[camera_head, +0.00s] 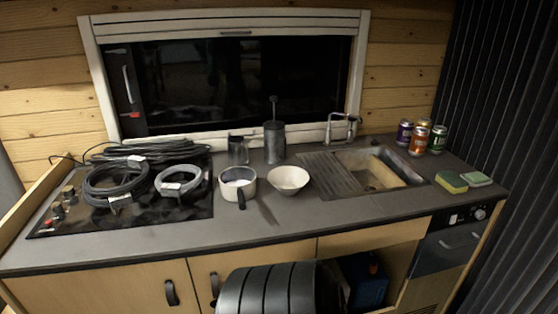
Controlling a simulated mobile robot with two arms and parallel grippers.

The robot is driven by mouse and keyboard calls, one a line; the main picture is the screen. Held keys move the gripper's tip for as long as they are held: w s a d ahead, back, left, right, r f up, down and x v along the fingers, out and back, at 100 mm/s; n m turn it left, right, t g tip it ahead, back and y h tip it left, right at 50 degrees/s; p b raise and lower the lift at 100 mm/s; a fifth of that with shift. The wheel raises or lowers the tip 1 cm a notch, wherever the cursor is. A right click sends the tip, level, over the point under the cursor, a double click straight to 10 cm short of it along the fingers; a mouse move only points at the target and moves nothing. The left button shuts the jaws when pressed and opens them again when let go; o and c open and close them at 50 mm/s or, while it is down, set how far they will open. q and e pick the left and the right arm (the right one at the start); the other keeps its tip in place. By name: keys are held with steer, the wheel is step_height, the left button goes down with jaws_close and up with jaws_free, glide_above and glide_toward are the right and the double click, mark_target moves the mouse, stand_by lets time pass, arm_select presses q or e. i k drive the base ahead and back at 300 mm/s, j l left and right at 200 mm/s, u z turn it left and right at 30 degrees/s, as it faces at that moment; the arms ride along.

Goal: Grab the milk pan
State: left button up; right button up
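The milk pan (237,184) is a small pale pan with a dark handle. It stands upright on the grey countertop, near the middle, just right of the black hob. Its handle points toward the front edge of the counter. A white bowl (288,179) stands close to its right. Neither of my grippers shows in the head view.
Coiled cables (118,184) lie on the hob (185,207). A dark mug (238,150) and a dark canister (274,142) stand behind the pan. A sink (382,167), several cans (419,141) and sponges (451,182) are at right.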

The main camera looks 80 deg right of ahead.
mark_target(241, 194)
steer(key=l+z, duration=0.1)
steer(key=z, duration=2.2)
steer(key=k+l+z, duration=0.1)
steer(key=l, duration=0.4)
steer(key=i+j, duration=0.35)
steer(key=j, duration=0.2)
